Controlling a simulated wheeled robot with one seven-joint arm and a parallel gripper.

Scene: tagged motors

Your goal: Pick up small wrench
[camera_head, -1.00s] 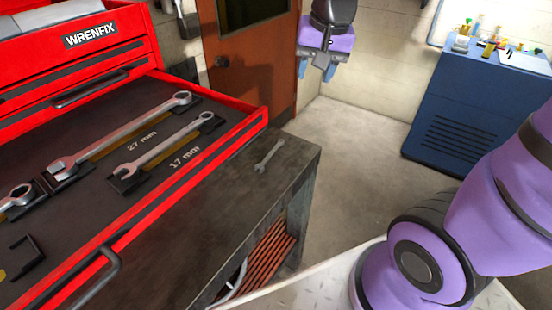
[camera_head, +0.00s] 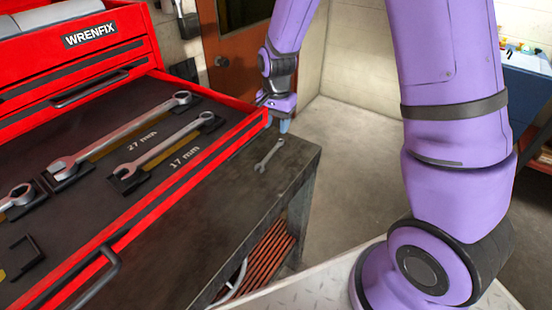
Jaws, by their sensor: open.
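The small wrench (camera_head: 268,155) lies flat on the dark workbench top (camera_head: 236,196), to the right of the open red drawer and near the bench's right end. My gripper (camera_head: 284,122) is just behind the wrench in the picture, near the drawer's right corner. Its fingers point down and it is open. It looks apart from the wrench, and nothing shows between its fingers. Part of the gripper is hidden by the drawer corner.
The red drawer (camera_head: 190,178) holds larger wrenches, including the 27 mm wrench (camera_head: 125,134) and the 17 mm wrench (camera_head: 165,146). Its raised corner stands close to my gripper. A red-brown door (camera_head: 222,80) is behind. The floor (camera_head: 350,140) right of the bench is clear.

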